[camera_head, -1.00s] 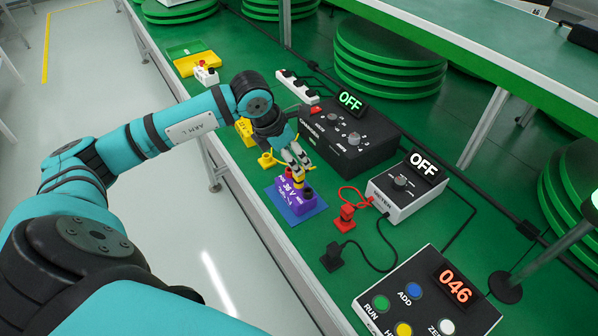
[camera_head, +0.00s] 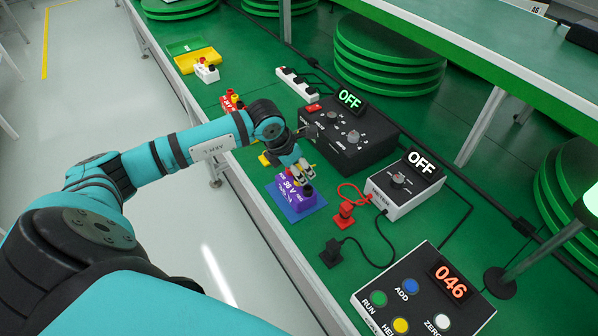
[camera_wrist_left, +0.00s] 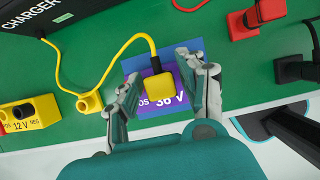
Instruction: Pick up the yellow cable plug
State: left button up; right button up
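A square yellow cable plug (camera_wrist_left: 158,86) sits on the purple 36 V battery (camera_wrist_left: 185,98), its yellow cable rising behind it. My left gripper (camera_wrist_left: 161,72) is open around this plug, one finger on each side with gaps between. In the head view my left gripper (camera_head: 300,178) points down over the purple battery (camera_head: 293,196) and hides most of the plug. A second yellow cable end (camera_wrist_left: 89,102) lies on the green table left of the battery. My right gripper is not in view.
A black charger (camera_head: 345,138) reading OFF stands behind the battery. To the right are a red plug (camera_head: 344,213), a black plug (camera_head: 331,253), a meter (camera_head: 404,185) and a button panel (camera_head: 423,298). A yellow 12 V battery (camera_wrist_left: 32,112) stands left in the wrist view.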

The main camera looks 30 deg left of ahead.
pick_arm(q)
jog(key=c, duration=0.7)
jog(key=shift+r, duration=0.15)
jog(key=shift+w+r+b, duration=0.1)
jog(key=shift+r+b, duration=0.2)
jog(key=shift+r, duration=0.3)
notch_tip(320, 180, up, 2)
jog(key=shift+r+b, duration=0.1)
jog(key=shift+b, duration=0.3)
jog(key=s+a+r+b, duration=0.1)
jog(key=s+b, duration=0.3)
jog(key=s, duration=1.2)
jog(key=shift+a+r, duration=0.15)
jog(key=shift+a, duration=0.65)
